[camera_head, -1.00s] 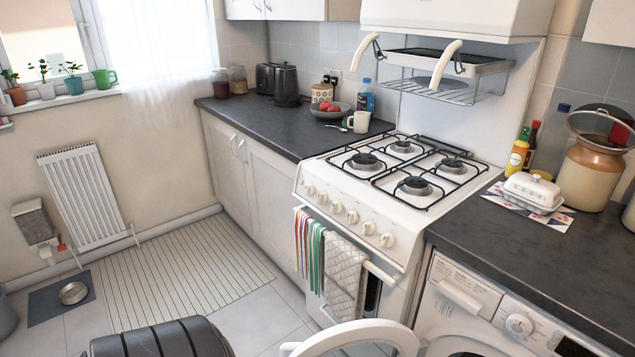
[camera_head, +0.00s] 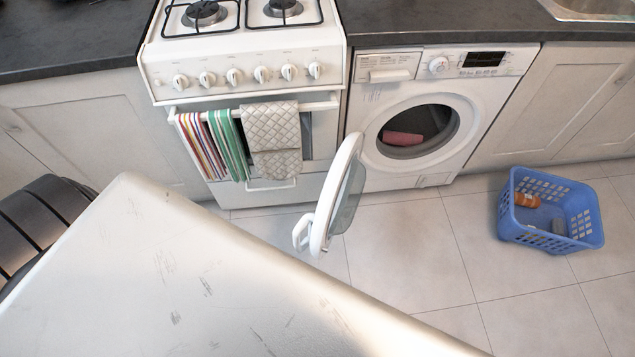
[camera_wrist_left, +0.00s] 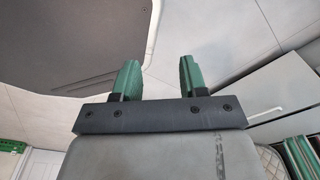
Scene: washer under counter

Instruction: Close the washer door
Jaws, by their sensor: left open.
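The white washer (camera_head: 475,85) stands under the counter, right of the stove. Its round opening shows, with a pinkish-red item inside the drum (camera_head: 402,138). The washer door (camera_head: 331,200) is wide open, swung out to the left side of the opening and seen nearly edge-on. It has a white ring, a glass middle and a latch or handle piece on its outer left side. My left gripper (camera_wrist_left: 160,78) shows in the left wrist view, with its two green fingers apart and nothing between them. It does not show in the head view. My right gripper is not in view.
A blue laundry basket (camera_head: 513,218) with a few items stands on the floor right of the washer. A striped towel (camera_head: 228,145) and a quilted cloth (camera_head: 271,138) hang on the stove rail (camera_head: 320,106). Tiled floor (camera_head: 420,250) is clear between door and basket.

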